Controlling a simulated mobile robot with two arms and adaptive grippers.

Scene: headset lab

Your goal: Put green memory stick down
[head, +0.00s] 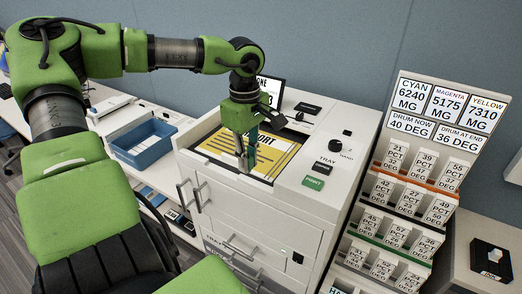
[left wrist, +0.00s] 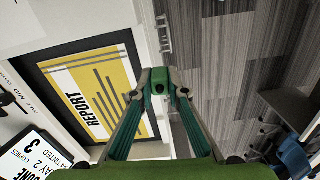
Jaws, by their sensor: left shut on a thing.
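The green memory stick (left wrist: 159,88) sits between the fingertips of my left gripper (left wrist: 160,80) in the left wrist view. The fingers are shut on it, and it is held up in the air. In the head view my left gripper (head: 245,163) points down over the front part of the white printer's top, by the yellow report sheet (head: 262,152). The stick itself is too small to make out clearly there. The sheet also shows in the left wrist view (left wrist: 88,78), left of the fingers. My right gripper is in neither view.
The white printer (head: 265,222) has a green print button (head: 313,183) and drawer handles in front. A blue bin (head: 143,152) stands on the counter at left. A stepped card rack (head: 435,150) stands at right, with a black box (head: 490,258) beyond. Grey floor (left wrist: 235,60) lies beside the printer.

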